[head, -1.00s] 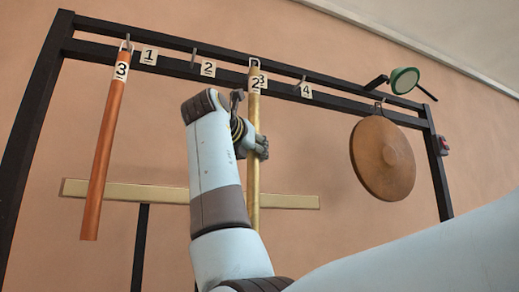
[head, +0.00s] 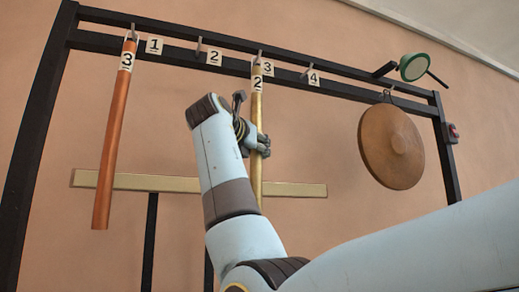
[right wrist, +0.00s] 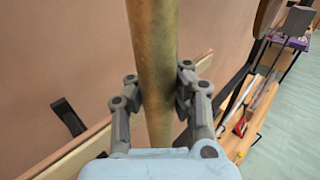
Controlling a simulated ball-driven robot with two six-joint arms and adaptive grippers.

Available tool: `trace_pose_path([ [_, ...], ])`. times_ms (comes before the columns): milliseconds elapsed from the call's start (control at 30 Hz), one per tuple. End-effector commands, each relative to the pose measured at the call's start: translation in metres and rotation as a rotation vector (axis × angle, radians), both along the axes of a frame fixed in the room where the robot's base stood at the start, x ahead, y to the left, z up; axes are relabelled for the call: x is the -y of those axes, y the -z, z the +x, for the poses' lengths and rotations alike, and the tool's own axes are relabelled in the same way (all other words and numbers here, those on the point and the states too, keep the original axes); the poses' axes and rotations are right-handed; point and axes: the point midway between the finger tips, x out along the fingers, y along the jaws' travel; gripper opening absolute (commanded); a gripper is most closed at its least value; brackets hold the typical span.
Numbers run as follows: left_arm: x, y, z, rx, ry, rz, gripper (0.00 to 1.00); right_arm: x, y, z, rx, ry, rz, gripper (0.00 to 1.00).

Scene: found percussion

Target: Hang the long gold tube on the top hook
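The gold tube (head: 257,112), tagged 2, stands nearly upright just below the upper rail. Its top end is at the hook (head: 259,54) beside label 3; I cannot tell whether its loop is over that hook. My right gripper (head: 257,146) has its fingers around the tube's upper part. In the right wrist view the gripper (right wrist: 157,92) has a finger against each side of the tube (right wrist: 155,45). The tube's top end is outside that view. My left gripper is not in view.
A black frame (head: 335,90) carries a row of hooks with labels 1 to 4. A copper tube (head: 112,150) tagged 3 hangs by label 1. A brown gong (head: 391,146) hangs at right, below a green-rimmed disc (head: 413,67). A pale bar (head: 300,189) crosses behind the tubes.

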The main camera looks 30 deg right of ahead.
Motion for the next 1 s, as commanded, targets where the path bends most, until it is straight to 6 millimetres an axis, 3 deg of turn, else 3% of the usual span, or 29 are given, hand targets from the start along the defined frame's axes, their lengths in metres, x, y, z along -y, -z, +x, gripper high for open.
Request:
trace_pose_path([
  [367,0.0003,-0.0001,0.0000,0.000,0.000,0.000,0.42,0.0002,-0.0015,-0.0006,0.002,0.000,-0.002,0.00],
  [667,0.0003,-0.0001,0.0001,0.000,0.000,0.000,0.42,0.0001,-0.0007,-0.0004,0.001,0.000,-0.001,0.40],
  [1000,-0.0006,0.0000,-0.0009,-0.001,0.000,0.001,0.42,-0.0045,0.0005,-0.0022,-0.001,-0.001,0.000,0.41],
])
